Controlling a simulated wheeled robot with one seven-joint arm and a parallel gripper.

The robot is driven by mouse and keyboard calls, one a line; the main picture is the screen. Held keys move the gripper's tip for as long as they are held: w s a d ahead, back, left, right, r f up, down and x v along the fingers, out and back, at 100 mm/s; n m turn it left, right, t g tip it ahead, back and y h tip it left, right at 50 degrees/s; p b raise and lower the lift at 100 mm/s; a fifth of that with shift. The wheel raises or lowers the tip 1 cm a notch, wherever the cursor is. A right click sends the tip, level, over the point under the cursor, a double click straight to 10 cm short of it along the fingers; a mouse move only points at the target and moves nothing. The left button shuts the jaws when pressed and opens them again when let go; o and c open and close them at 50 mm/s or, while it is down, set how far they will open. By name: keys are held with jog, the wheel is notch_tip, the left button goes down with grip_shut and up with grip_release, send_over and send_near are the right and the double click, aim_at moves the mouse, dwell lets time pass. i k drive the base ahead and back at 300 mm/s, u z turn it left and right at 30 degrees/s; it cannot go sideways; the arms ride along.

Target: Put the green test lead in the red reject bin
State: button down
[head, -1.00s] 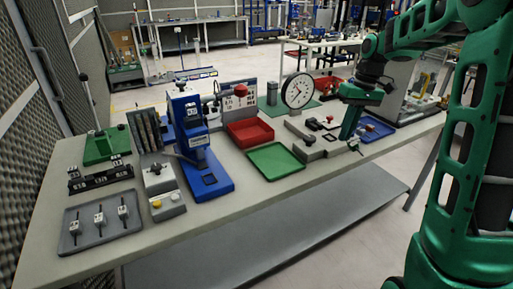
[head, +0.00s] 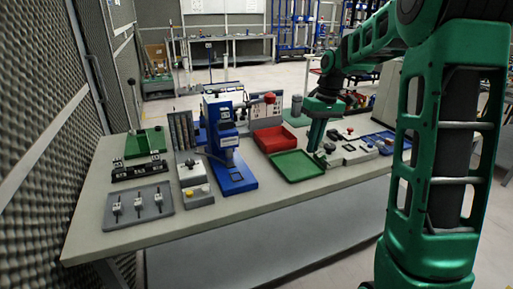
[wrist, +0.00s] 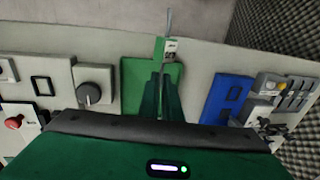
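My gripper (head: 316,148) hangs over the table between the green tray (head: 290,170) and the grey test fixture, with its fingers pointing down. In the wrist view its fingers (wrist: 164,72) are close together on a green test lead (wrist: 160,50), which has a white label and a thin grey probe or wire extending from it. The lead is seen against the green tray and the table edge, apparently above them. The red reject bin (head: 281,143) stands behind the green tray, left of my gripper.
A blue press (head: 225,140) stands left of the bins. The grey fixture (head: 350,152) and a blue tray (head: 385,140) lie to the right. A grey tray (head: 152,205) with several small parts is at the front left. A panel (head: 265,110) stands behind the red bin.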

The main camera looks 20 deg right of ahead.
aim_at(275, 139)
jog(key=u, duration=0.05)
jog(key=i, duration=1)
